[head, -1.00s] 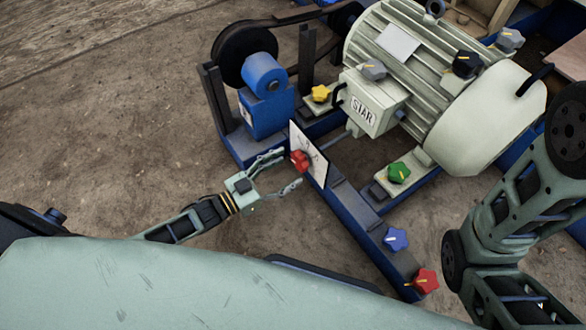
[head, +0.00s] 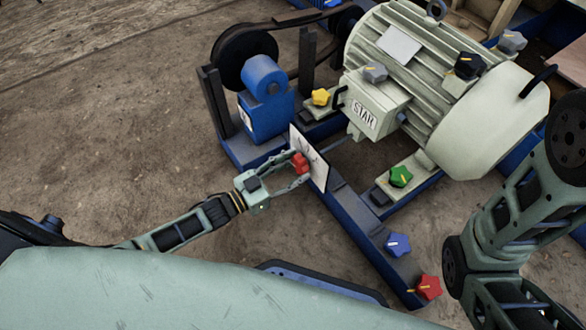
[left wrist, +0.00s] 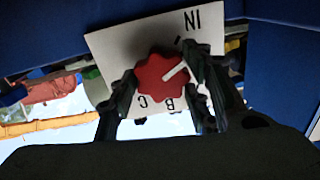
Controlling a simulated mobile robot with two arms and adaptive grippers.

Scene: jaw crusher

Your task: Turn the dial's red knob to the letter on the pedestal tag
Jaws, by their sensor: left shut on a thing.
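The red knob (head: 300,163) sits on the white dial plate (head: 318,172) that stands upright on the blue frame. My left gripper (head: 298,170) is shut on the knob, with a finger on either side of it. In the left wrist view the red knob (left wrist: 155,80) lies between the fingers, its white pointer line slanting up and right. There the dial plate (left wrist: 115,50) shows an upside-down "IN" at upper right and letters like C and B below the knob. The fingers hide part of the plate. My right gripper is not in view.
Yellow (head: 320,97), green (head: 400,176), blue (head: 397,245) and red (head: 428,287) star knobs sit around the frame. Bare ground lies left of the dial.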

